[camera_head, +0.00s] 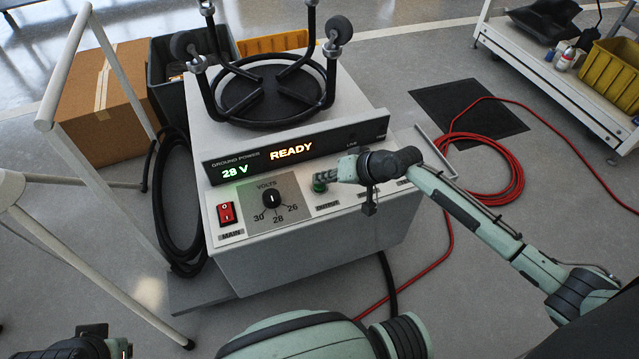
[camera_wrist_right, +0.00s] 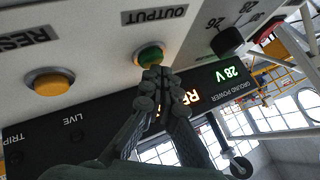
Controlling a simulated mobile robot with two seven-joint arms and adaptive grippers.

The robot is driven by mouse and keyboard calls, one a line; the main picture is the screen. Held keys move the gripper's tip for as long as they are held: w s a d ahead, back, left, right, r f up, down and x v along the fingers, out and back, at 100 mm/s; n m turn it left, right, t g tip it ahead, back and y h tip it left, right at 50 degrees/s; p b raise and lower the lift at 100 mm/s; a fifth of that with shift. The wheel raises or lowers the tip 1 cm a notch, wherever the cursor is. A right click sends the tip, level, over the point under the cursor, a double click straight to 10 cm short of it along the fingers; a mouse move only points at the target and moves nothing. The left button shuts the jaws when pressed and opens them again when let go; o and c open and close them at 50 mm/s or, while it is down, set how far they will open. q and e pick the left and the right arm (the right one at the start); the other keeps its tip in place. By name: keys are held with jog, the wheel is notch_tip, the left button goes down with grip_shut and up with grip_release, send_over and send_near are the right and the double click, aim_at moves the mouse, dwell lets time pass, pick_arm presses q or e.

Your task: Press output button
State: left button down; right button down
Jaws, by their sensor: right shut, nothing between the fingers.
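The ground power unit (camera_head: 303,223) has a sloped front panel with a display reading "28 V" and "READY". The green round output button (camera_wrist_right: 151,55) sits beside its "OUTPUT" label (camera_wrist_right: 155,14) in the right wrist view. In the head view the green button (camera_head: 319,187) is partly hidden by my right gripper (camera_head: 325,179). My right gripper is shut and empty. In the wrist view its closed fingertips (camera_wrist_right: 156,73) are right at the button's edge; I cannot tell whether they touch it. My left gripper's fingers are not visible.
A yellow button (camera_wrist_right: 50,83) is near the "RESET" label. A red main switch (camera_head: 227,213) and a black volts dial (camera_head: 271,198) are left of the output button. Red hose (camera_head: 490,170) lies on the floor to the right.

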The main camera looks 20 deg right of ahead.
aim_at(323, 187)
jog(key=shift+f, duration=0.4)
dwell(0.5)
jog(key=shift+r+p, duration=0.85)
jog(key=shift+p, duration=0.15)
notch_tip(323, 187, up, 5)
jog(key=p, duration=0.5)
jog(key=shift+r, duration=0.1)
jog(key=shift+s, duration=0.15)
dwell(0.4)
